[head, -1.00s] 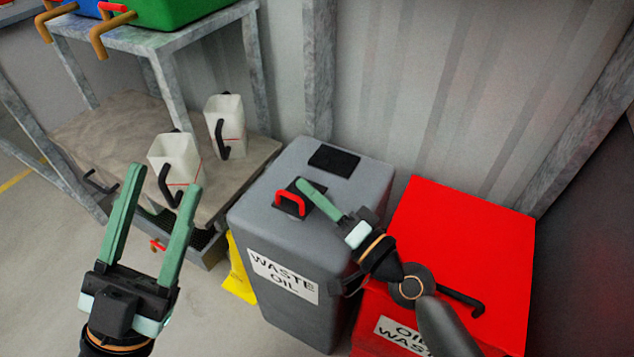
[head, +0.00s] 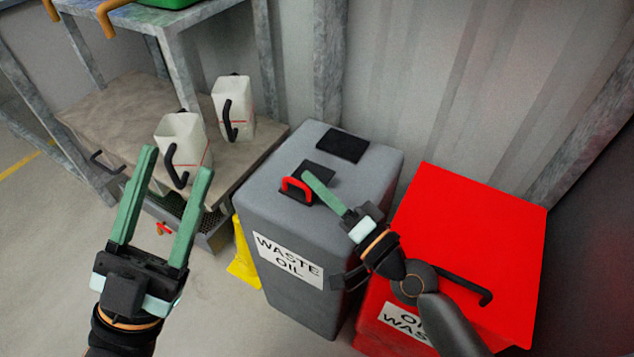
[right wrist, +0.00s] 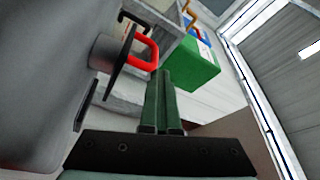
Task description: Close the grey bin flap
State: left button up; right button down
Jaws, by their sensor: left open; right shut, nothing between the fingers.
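The grey bin (head: 300,235), labelled WASTE OIL, stands upright in the middle of the head view. On its top are a dark panel with a red handle (head: 296,186) and a plain black square (head: 340,145) behind it. In the right wrist view the handle (right wrist: 145,48) sits on a thin dark plate (right wrist: 121,65) seen nearly edge-on, apparently raised from the bin top; its exact angle is unclear. My right gripper (head: 307,174) is shut and empty, its tips close beside the handle; contact cannot be told. My left gripper (head: 175,165) is open and empty, left of the bin.
A red bin (head: 470,230) with a black handle stands right of the grey bin, under my right arm. Two white jugs (head: 182,145) (head: 233,105) stand on a sandy-coloured platform (head: 110,105) at left. A corrugated wall is behind.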

jog(key=shift+s+a+f, duration=0.1)
jog(key=shift+s+f, duration=0.05)
jog(key=shift+f, duration=0.15)
jog(key=shift+s+f, duration=0.1)
jog(key=shift+s, duration=0.1)
jog(key=b+v, duration=0.3)
jog(key=v, duration=0.9)
jog(key=shift+w+d+r, duration=0.15)
jog(key=shift+d+r, duration=0.15)
jog(key=shift+r, duration=0.1)
